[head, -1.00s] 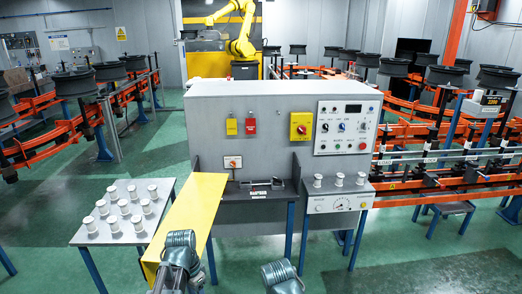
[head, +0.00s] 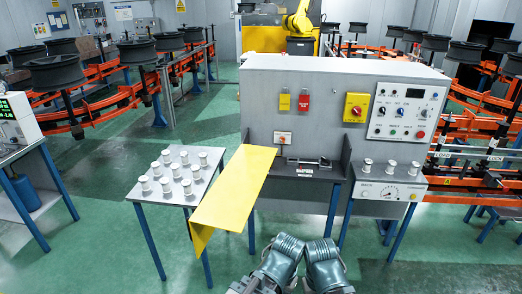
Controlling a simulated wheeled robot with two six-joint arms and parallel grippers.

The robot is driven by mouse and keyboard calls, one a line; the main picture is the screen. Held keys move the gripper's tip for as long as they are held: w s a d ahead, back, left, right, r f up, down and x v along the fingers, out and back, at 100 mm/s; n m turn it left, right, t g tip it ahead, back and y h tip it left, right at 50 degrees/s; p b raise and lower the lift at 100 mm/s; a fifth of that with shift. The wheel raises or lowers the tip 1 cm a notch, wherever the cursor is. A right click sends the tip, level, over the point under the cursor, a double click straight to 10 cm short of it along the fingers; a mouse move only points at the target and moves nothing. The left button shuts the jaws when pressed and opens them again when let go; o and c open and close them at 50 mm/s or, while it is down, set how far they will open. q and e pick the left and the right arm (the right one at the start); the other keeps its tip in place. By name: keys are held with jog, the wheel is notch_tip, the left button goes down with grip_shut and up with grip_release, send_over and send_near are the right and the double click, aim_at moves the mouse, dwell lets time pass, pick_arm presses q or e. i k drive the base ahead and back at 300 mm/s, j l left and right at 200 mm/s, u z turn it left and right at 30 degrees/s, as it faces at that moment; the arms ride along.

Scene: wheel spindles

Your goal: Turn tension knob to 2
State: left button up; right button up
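The tension unit (head: 373,186) is a light grey box on the right part of the machine bench. Its front carries a small label, a round white dial (head: 389,192) with a dark centre, and a small round part (head: 413,195) to the right. The dial's numbers and the knob's setting are too small to read. Two ribbed grey-green parts of my arms show at the bottom middle, close side by side, well short of the unit. No gripper fingers can be made out.
White spools stand on the unit's top (head: 391,164). A grey table (head: 150,187) at left holds several more. A yellow sloping plate (head: 237,190) lies beside it. The control panel (head: 404,111) is above the unit. The green floor in front is clear.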

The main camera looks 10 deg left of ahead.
aim_at(325, 161)
jog(key=i+j+z, duration=0.15)
jog(key=j+z, duration=0.15)
jog(key=j, duration=1)
jog(key=j+z, duration=0.25)
jog(key=j, duration=1.05)
jog(key=j+z, duration=0.3)
jog(key=j, duration=1)
jog(key=z, duration=1.05)
jog(key=i+z, duration=0.4)
jog(key=i, duration=0.25)
jog(key=i+z, duration=0.4)
jog(key=i, duration=0.45)
jog(key=i+u, duration=0.35)
jog(key=i, duration=0.35)
